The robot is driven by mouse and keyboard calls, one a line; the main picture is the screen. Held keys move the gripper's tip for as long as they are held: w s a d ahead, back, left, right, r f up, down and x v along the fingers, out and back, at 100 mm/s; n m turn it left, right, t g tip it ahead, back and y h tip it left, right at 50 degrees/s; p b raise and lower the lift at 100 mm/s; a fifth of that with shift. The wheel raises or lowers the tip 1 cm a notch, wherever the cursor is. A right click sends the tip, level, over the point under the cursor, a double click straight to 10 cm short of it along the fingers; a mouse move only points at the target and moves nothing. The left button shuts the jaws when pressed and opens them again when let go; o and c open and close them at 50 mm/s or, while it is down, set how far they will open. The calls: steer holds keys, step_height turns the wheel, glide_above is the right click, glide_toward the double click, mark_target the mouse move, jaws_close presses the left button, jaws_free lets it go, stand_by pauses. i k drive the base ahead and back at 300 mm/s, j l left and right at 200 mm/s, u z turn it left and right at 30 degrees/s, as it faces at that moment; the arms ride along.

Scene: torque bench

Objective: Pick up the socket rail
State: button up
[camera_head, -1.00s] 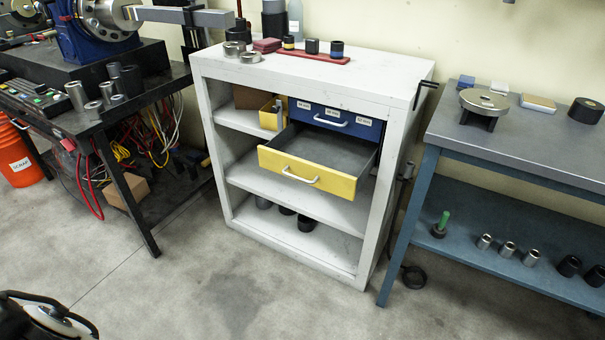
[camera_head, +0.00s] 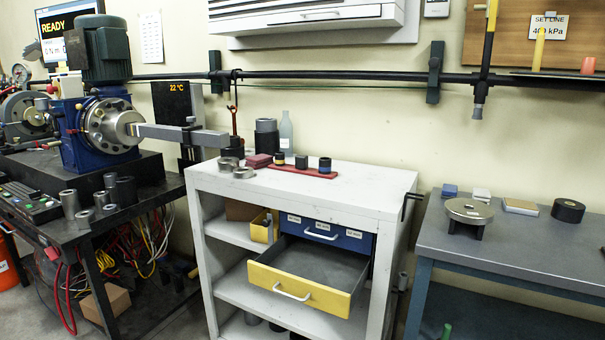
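The socket rail (camera_head: 313,172) is a flat red strip lying on top of the white cabinet (camera_head: 372,192), toward its back. The rail's left end is beside a small stack of dark red blocks (camera_head: 259,160). My gripper is not in view, so its state does not show.
Metal rings (camera_head: 243,172), a dark cylinder (camera_head: 266,138) and a clear bottle (camera_head: 286,132) stand near the rail. A grey bar from the blue machine reaches over the cabinet's left side. A yellow-fronted drawer (camera_head: 300,293) sticks out. The cabinet top's front right is clear.

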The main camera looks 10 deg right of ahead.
mark_target(301, 168)
steer(key=i+j+z, duration=0.1)
steer(key=z, duration=0.25)
steer(key=j+z, duration=0.2)
steer(key=z, duration=0.15)
steer(key=i+j+z, duration=0.15)
steer(key=j, duration=0.15)
steer(key=i+j+z, duration=0.1)
steer(key=j, duration=0.25)
steer(key=i+j+z, duration=0.15)
steer(key=j, duration=0.2)
steer(key=i+j, duration=0.1)
steer(key=j, duration=0.35)
steer(key=i+j, duration=0.1)
steer(key=j, duration=0.35)
steer(key=i+j+z, duration=0.1)
steer(key=j, duration=0.35)
steer(key=i+j, duration=0.1)
steer(key=j, duration=0.35)
steer(key=i, duration=0.95)
